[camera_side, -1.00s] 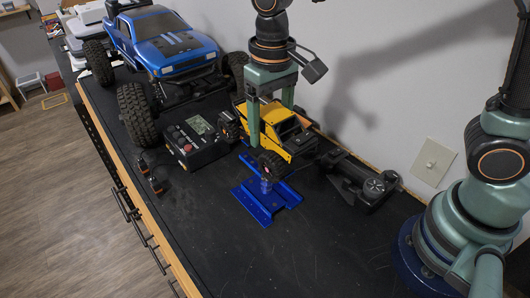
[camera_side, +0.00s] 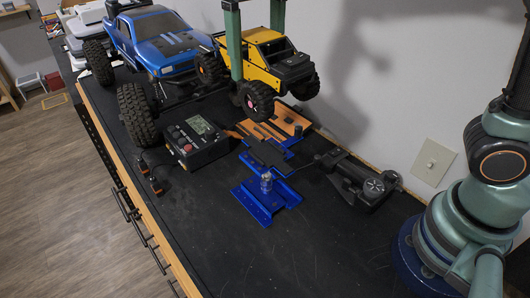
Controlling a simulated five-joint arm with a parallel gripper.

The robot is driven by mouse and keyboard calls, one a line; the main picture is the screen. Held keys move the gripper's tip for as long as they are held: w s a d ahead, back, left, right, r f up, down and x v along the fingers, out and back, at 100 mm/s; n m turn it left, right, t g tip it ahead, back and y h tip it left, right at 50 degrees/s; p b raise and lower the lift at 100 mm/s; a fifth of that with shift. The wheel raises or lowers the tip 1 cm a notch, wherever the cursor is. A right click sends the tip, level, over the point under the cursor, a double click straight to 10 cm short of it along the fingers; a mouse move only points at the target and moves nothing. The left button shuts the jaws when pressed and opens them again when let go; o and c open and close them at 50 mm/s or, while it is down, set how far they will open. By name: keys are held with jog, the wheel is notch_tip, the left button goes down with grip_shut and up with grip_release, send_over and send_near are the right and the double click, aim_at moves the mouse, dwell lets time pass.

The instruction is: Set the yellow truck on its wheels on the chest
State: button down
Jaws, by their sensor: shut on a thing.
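The yellow truck (camera_side: 260,57) is a small crawler with black wheels and a black front. It hangs in the air above the work stand, roughly level, wheels down. My gripper (camera_side: 256,72) comes from above and is shut on the truck's body, one finger on each side. The chest (camera_side: 330,245) has a black top that fills the middle and front of the view, with drawer handles on its left face. The top's front right part is bare.
A blue stand (camera_side: 272,202) with a small clear bottle (camera_side: 267,182) is below the truck, beside an orange tray (camera_side: 290,119). A charger box (camera_side: 198,138), a large blue truck (camera_side: 165,40) and a black transmitter (camera_side: 358,182) stand around it.

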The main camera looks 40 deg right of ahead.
jog(key=shift+s+a+f, duration=1.2)
jog(key=shift+a+f, duration=1)
jog(key=shift+f, duration=2.55)
jog(key=shift+s+a+f, duration=1.25)
jog(key=shift+a+f, duration=1)
jog(key=shift+f, duration=2.45)
jog(key=shift+s+a+f, duration=1.2)
jog(key=shift+a+f, duration=1)
jog(key=shift+f, duration=2.55)
jog(key=shift+f, duration=0.3)
grip_release()
notch_tip(320, 180, up, 12)
jog(key=w+d+r+t+y, duration=0.1)
jog(key=w+d+r, duration=0.15)
jog(key=d, duration=0.45)
jog(key=w+d+r+t, duration=0.1)
jog(key=w+d+r, duration=0.1)
jog(key=d+r, duration=0.35)
jog(key=s+d+t, duration=0.1)
jog(key=d, duration=0.8)
jog(key=s+d+r+t+h, duration=0.1)
jog(key=s+d+t, duration=0.1)
jog(key=d, duration=0.7)
jog(key=shift+d+r+t, duration=0.15)
jog(key=shift+r+t, duration=0.15)
